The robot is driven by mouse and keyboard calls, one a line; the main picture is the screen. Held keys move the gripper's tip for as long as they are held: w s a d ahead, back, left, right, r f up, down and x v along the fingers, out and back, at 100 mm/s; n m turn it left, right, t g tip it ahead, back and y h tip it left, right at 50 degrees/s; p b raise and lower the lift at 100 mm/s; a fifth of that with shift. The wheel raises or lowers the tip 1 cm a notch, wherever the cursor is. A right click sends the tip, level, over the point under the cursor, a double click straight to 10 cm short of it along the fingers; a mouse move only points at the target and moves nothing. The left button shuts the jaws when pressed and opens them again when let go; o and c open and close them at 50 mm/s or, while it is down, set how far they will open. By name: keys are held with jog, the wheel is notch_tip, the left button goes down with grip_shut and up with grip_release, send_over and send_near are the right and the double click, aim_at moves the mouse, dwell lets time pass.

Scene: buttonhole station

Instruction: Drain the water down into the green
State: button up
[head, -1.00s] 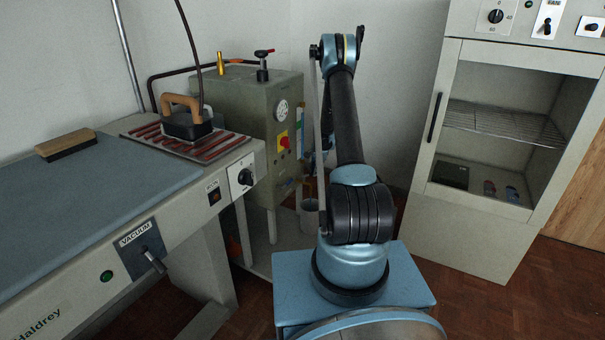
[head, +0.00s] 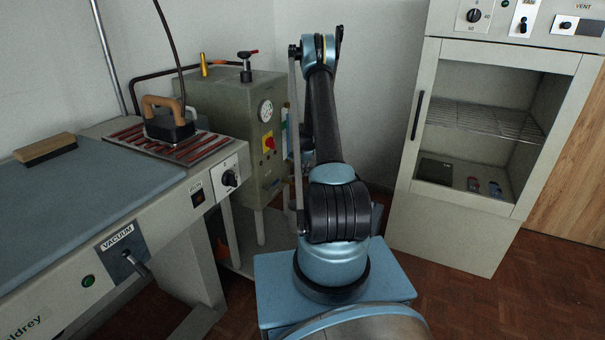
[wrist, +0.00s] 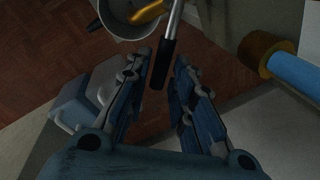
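The grey-green boiler (head: 225,120) stands left of my arm, with a round pressure gauge (head: 266,112) and a red-yellow switch (head: 268,142). In the wrist view, a lever with a black grip (wrist: 163,65) lies between the fingers of my gripper (wrist: 162,60). The fingers are apart, with gaps beside the grip. Beyond them are a brass spout (wrist: 150,12) and a grey bucket (wrist: 125,28) beneath it. A blue tube with a brass collar (wrist: 262,55) is at the right. My arm mostly hides the gripper in the head view. I cannot make out a green mark or water level.
An ironing table (head: 80,205) with an iron (head: 168,122) on a striped rest and a brush (head: 45,149) is at left. A pale cabinet (head: 455,225) with a glazed door is at right. Brown floor is clear between my base and the cabinet.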

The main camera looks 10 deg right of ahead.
notch_tip(320, 180, up, 12)
jog(key=s, duration=0.2)
jog(key=shift+s+d+f, duration=0.15)
jog(key=shift+d, duration=0.1)
dwell(0.4)
jog(key=s+a+r+n, duration=0.3)
jog(key=s+r+n, duration=0.1)
jog(key=s+r, duration=0.85)
jog(key=s+a+r+n, duration=0.3)
jog(key=s+r, duration=0.8)
jog(key=s, duration=0.3)
jog(key=s+a+f+n, duration=0.1)
jog(key=s+f+n, duration=0.1)
jog(key=s, duration=0.8)
jog(key=s+f+n, duration=0.1)
jog(key=s+n, duration=0.2)
jog(key=s, duration=0.7)
jog(key=s+a+f+n, duration=0.1)
jog(key=s+f+n, duration=0.1)
jog(key=s, duration=0.8)
jog(key=shift+a+f+n+h, duration=0.3)
jog(key=shift+n, duration=0.4)
